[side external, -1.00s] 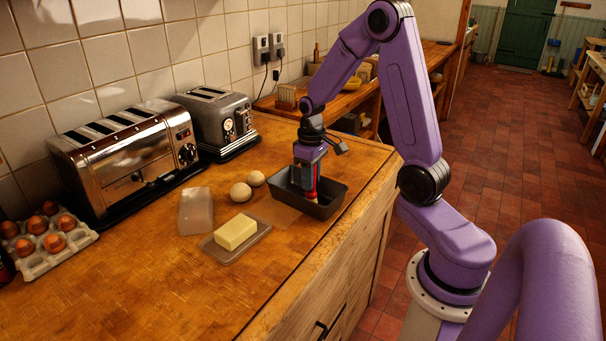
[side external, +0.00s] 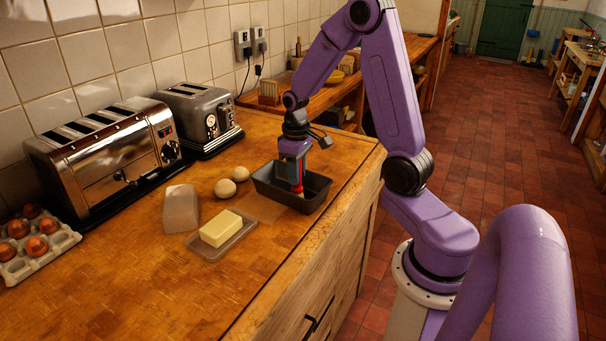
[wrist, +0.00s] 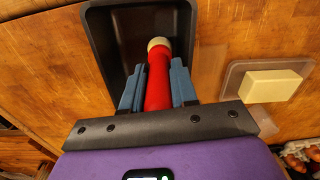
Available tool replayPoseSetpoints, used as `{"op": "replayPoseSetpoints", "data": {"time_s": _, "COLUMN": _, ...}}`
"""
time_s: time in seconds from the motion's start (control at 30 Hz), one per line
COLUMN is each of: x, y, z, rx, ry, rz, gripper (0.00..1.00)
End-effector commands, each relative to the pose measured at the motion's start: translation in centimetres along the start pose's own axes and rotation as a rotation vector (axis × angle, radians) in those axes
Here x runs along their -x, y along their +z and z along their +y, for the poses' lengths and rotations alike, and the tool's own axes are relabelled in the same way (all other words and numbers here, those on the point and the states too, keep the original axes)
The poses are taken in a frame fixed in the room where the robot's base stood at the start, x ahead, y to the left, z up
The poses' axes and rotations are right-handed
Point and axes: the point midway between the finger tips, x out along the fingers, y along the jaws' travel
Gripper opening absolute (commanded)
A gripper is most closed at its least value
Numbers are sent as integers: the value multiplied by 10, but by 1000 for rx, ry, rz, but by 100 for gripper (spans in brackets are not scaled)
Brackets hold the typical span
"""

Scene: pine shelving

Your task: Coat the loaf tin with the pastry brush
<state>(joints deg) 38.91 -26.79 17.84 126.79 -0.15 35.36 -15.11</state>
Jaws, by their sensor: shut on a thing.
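The dark grey loaf tin (side external: 275,197) stands on the wooden worktop near its right edge. My gripper (side external: 296,178) points down over the tin. It is shut on the red handle of the pastry brush (side external: 297,188). In the wrist view, the brush (wrist: 159,82) lies between my two blue-grey fingers, with a pale round end beyond the red handle. The loaf tin (wrist: 112,45) shows around and behind it.
A butter block (side external: 220,228) sits on a small tray (side external: 240,238) left of the tin. Two dough-coloured balls (side external: 226,188), a pale wrapped block (side external: 181,209), an egg carton (side external: 40,262) and two toasters (side external: 110,155) stand farther left.

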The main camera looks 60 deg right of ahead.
Motion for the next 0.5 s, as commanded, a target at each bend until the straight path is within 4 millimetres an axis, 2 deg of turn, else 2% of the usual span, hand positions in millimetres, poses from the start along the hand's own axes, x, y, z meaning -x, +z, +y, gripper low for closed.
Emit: {"op": "replayPoseSetpoints", "data": {"time_s": 0.5, "x": 0, "y": -48, "z": 6, "rx": 0, "ry": 0, "rz": 1, "gripper": 0}}
